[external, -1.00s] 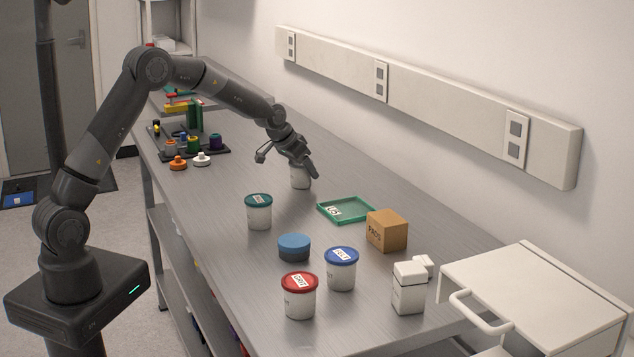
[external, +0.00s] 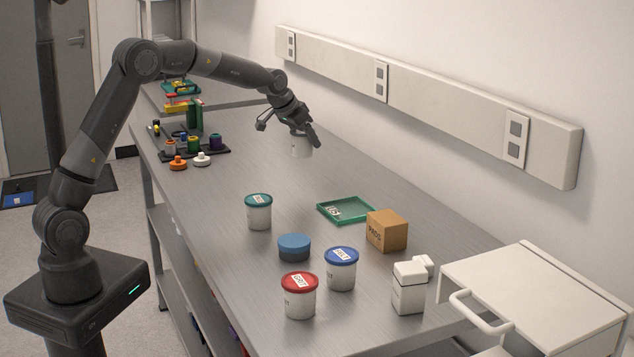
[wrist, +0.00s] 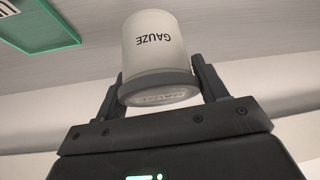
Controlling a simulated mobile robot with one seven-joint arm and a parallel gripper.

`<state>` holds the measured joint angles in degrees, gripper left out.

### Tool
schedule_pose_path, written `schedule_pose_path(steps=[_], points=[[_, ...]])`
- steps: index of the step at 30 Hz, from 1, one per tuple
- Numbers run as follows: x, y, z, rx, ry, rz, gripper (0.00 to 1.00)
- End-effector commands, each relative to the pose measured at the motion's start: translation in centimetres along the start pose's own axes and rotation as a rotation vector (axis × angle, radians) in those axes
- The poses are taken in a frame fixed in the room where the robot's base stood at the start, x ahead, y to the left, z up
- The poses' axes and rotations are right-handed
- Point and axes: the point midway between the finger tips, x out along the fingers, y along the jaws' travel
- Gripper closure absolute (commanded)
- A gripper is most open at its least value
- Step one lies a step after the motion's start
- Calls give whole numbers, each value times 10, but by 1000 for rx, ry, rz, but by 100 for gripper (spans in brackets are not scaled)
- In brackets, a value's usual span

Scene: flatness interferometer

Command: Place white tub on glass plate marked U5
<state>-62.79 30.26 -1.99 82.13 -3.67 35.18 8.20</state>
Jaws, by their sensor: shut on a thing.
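My gripper (external: 303,137) is shut on a white tub (external: 300,148) and holds it above the bench. In the wrist view the tub (wrist: 157,48) is marked GAUZE and sits between the two fingers (wrist: 160,92). The green-edged glass plate (external: 346,220) lies flat on the bench, nearer the camera than the tub, with a white label on it. The label's text is too small to read surely. A corner of the plate (wrist: 68,41) also shows at the top left of the wrist view.
A brown box (external: 387,231) stands close beside the plate. A teal-lidded tub (external: 258,213), a blue round container (external: 294,248), a blue-lidded tub (external: 341,270), a red-lidded tub (external: 299,297) and a white bottle (external: 408,290) stand nearer the camera. The bench between tub and plate is clear.

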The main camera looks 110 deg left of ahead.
Motion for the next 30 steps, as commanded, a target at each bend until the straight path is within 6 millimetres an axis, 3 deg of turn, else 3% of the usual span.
schedule_pose_path(steps=[5,12,18,24,27,30], points=[[-12,69,0,66,2,42,56],[-35,188,19,183,2,115,56],[-56,261,41,257,2,164,56],[-66,293,54,291,1,187,56],[-61,292,54,295,0,189,56],[-45,279,49,292,0,188,56]])
